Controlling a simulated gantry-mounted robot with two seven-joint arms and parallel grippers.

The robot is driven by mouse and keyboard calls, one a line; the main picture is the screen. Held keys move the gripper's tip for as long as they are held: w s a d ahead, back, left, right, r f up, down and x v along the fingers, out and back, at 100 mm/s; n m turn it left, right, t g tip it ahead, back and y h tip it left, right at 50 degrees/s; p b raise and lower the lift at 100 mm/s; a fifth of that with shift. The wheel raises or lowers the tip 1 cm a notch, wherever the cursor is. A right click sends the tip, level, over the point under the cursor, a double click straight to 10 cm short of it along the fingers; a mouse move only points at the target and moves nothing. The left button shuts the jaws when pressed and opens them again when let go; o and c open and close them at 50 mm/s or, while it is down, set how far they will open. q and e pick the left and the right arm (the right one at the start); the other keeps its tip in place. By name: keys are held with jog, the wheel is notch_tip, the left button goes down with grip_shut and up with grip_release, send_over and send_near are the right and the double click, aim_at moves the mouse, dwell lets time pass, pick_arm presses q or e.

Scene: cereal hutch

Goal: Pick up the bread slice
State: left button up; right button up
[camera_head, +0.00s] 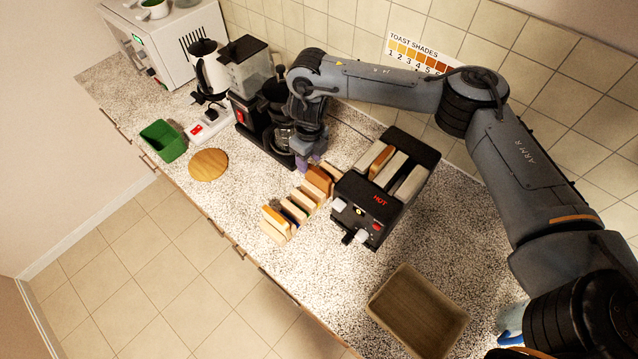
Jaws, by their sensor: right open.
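Several bread slices stand upright in a row on the counter, left of the toaster. A tan slice (275,222) is at the front end, and a browner slice (320,178) is at the back end. My right gripper (310,163) points down at the back end of the row, close to the browner slice. Its jaws are open; I cannot tell whether they touch or surround a slice. The black toaster (362,215) has a brown slice (381,161) showing in one slot. My left gripper is not in view.
A coffee maker (258,118) stands just left of my right gripper. A green bin (163,142), a round wooden board (208,164) and a kettle (209,68) are farther left. A brown tray (418,312) lies at the front right.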

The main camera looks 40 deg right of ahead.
aim_at(318, 176)
jog(key=shift+s+d+f+b, duration=0.15)
jog(key=shift+d+f, duration=0.1)
jog(key=shift+d, duration=0.2)
jog(key=shift+s+d+f+b, duration=0.1)
jog(key=shift+d+f+b, duration=0.1)
jog(key=shift+d, duration=0.2)
notch_tip(318, 176, down, 3)
jog(key=shift+f+b, duration=0.15)
jog(key=shift+b, duration=0.25)
jog(key=shift+f, duration=0.6)
jog(key=f, duration=0.2)
jog(key=f+b, duration=0.1)
jog(key=shift+s+d+f, duration=0.1)
jog(key=shift+s+d, duration=0.1)
jog(key=shift+d, duration=0.1)
jog(key=shift+f, duration=0.8)
jog(key=shift+c, duration=0.3)
jog(key=shift+w, duration=0.1)
jog(key=c, duration=0.7)
